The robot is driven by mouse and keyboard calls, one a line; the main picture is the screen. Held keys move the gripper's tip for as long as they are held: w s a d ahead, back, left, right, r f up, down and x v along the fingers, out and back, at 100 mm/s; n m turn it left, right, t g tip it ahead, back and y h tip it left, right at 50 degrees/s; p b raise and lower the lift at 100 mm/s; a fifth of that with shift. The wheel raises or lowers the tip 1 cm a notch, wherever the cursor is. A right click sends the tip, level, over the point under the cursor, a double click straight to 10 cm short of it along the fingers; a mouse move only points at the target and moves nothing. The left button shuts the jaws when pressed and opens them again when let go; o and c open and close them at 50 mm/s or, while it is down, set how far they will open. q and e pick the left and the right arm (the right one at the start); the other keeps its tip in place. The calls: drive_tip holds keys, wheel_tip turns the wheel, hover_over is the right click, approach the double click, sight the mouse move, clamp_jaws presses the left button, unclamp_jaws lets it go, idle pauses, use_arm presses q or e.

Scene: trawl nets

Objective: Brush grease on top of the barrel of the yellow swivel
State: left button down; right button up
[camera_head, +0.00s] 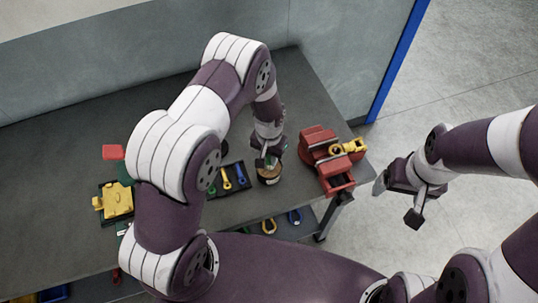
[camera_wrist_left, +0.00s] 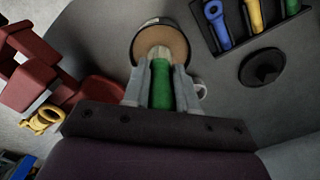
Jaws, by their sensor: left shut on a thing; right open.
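The yellow swivel (camera_head: 348,148) is held in the red vise (camera_head: 318,150) at the bench's right end. Part of it also shows at the left of the left wrist view (camera_wrist_left: 42,121). My left gripper (camera_head: 267,160) is shut on a green-handled brush (camera_wrist_left: 161,92). The brush's pale bristles point into an open tin of brown grease (camera_wrist_left: 178,38); I cannot tell how deep they reach. The tin (camera_head: 270,179) stands left of the vise. My right gripper (camera_head: 417,204) is open and empty, off the bench to the right.
A dark tray (camera_wrist_left: 228,46) with blue, yellow and green pieces lies beside the tin. A dark round lid (camera_wrist_left: 262,67) lies near it. A yellow block (camera_head: 116,202) and a red piece (camera_head: 113,152) sit farther left. Bare bench lies behind the tin.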

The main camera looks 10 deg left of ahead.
use_arm(q)
drive_tip(key=shift+s+f+b, duration=0.15)
drive_tip(key=shift+f+b, duration=0.25)
drive_tip(key=shift+f, duration=0.1)
idle(1.1)
wheel_tip(320, 180, up, 7)
drive_tip(key=p, duration=0.5)
drive_tip(key=shift+r, duration=0.1)
idle(0.4)
